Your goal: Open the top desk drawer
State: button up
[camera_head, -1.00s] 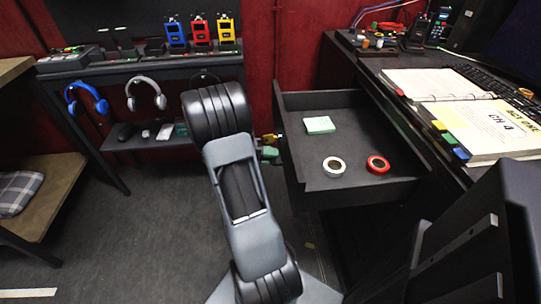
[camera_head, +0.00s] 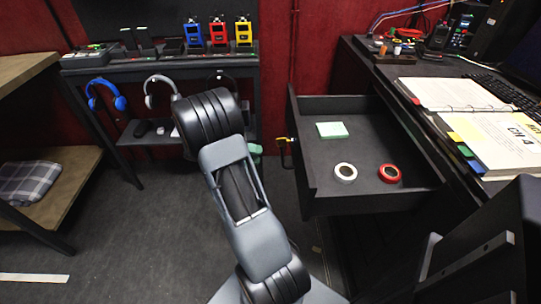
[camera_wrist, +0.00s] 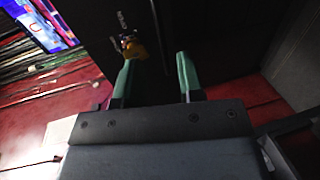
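The top desk drawer (camera_head: 362,148) stands pulled out from the desk (camera_head: 385,70), its inside exposed. It holds a pale green note pad (camera_head: 332,130), a white tape roll (camera_head: 345,172) and a red tape roll (camera_head: 390,173). A small yellow fitting (camera_head: 288,140) sticks out from the drawer's left-hand front; a yellow piece (camera_wrist: 132,47) also shows on a dark surface in the wrist view. My gripper (camera_wrist: 157,80) has its two green fingers apart with nothing between them. In the head view my gripper (camera_head: 257,153) is mostly hidden behind my arm, left of the fitting and apart from it.
A back shelf (camera_head: 160,65) holds blue, red and yellow devices, with headphones hanging below. An open binder (camera_head: 485,125) lies on the desk. A wooden bench (camera_head: 70,185) with a plaid cushion stands left.

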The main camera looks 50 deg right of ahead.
jog(key=shift+v, duration=2.25)
